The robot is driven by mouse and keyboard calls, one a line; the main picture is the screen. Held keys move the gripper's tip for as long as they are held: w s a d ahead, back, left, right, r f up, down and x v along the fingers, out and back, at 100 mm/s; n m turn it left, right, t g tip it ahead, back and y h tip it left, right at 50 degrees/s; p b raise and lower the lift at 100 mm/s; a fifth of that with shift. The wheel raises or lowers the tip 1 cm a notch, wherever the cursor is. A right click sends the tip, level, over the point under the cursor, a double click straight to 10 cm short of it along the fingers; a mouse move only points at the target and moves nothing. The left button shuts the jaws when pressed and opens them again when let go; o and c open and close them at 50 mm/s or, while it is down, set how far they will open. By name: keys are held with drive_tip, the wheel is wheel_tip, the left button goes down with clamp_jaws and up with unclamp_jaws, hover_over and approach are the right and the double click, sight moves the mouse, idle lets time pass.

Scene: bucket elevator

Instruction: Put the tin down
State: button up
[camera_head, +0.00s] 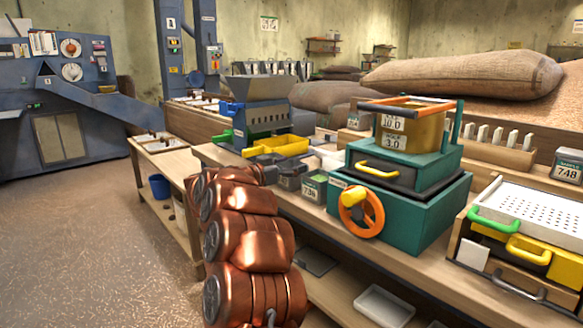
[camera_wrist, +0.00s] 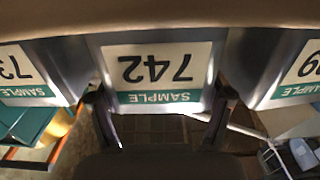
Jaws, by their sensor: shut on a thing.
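My gripper (camera_wrist: 160,108) is shut on a grey tin (camera_wrist: 206,45) with a white and teal sample label reading 742, upside down in the wrist view. The two dark fingers lie at the sides of the tin. Tins stand on both sides of it: one labelled 73-something (camera_wrist: 25,92) on the left and one with a cut-off number (camera_wrist: 297,90) on the right. A tan surface (camera_wrist: 160,14) runs along the tins' far ends; whether the held tin touches it I cannot tell. In the head view the held tin is not clearly visible near my copper arm.
On the bench, a tin labelled 739 (camera_head: 314,189) stands left of a teal machine (camera_head: 412,205) with an orange handwheel (camera_head: 361,212). A yellow tray (camera_head: 280,146) lies behind. A tin labelled 748 (camera_head: 567,172) stands far right. The floor (camera_head: 90,250) at left is clear.

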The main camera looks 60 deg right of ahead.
drive_tip(key=o, duration=1.1)
drive_tip(key=shift+f, duration=0.15)
drive_tip(key=shift+a+r, duration=0.2)
drive_tip(key=shift+p+v, duration=1.55)
drive_tip(key=shift+v, duration=4.25)
